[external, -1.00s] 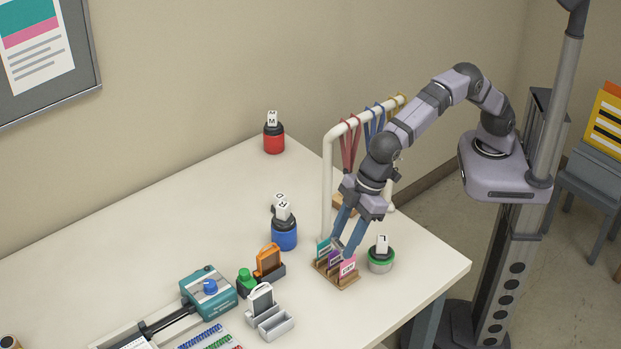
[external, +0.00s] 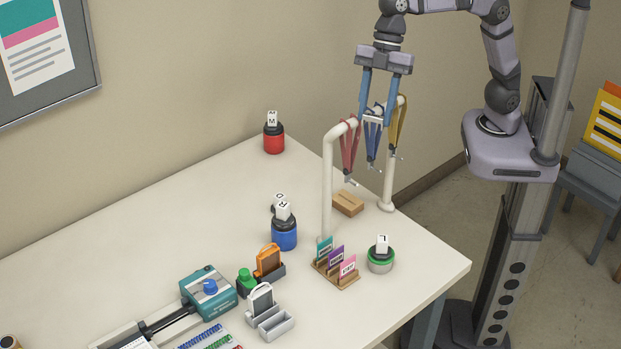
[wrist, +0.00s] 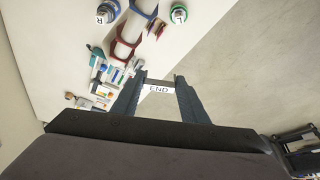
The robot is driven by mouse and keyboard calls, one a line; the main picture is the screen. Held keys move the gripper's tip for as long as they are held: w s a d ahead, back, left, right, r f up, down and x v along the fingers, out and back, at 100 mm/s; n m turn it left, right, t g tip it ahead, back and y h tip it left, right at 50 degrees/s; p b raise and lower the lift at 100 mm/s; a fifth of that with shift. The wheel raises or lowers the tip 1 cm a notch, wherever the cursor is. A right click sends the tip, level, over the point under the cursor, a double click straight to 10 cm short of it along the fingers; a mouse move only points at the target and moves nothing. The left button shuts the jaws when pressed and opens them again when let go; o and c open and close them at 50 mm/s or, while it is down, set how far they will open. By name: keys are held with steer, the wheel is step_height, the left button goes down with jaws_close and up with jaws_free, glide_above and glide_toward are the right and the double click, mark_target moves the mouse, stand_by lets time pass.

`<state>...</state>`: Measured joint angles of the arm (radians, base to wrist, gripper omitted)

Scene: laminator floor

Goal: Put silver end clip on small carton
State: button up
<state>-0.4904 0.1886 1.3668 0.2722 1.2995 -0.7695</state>
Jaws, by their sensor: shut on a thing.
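My gripper (external: 375,112) is up at the top of the lanyard rack, fingers pointing down. It is shut on the silver end clip (wrist: 159,89), whose white face reads END in the wrist view. In the external view the clip is a small pale piece between the fingertips, in line with the rack's top bar; whether it touches the rack cannot be told. The small carton (external: 348,203), a brown box, lies on the table under the rack, lower and left of my gripper. Nothing is seen on its top.
The white rack (external: 327,190) carries red, blue and yellow lanyards around the carton. A wooden card holder (external: 343,281), a green-ringed stamp (external: 380,262) and a blue stamp (external: 284,236) stand nearer the front. The table's back left is clear.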

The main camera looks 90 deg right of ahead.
steer(key=w+d+r+n+p, duration=0.2)
steer(key=w+d, duration=0.1)
steer(key=d, duration=0.7)
steer(key=n+g+h+b, duration=0.1)
steer(key=n+g+b, duration=0.4)
steer(key=n+b, duration=0.6)
glide_above(348, 200)
steer(key=w+d, duration=0.1)
step_height(348, 200, down, 32)
steer(key=r, duration=0.1)
steer(key=shift+w+f+p, duration=0.15)
steer(key=shift+f+p, duration=1.75)
steer(key=shift+f, duration=3.3)
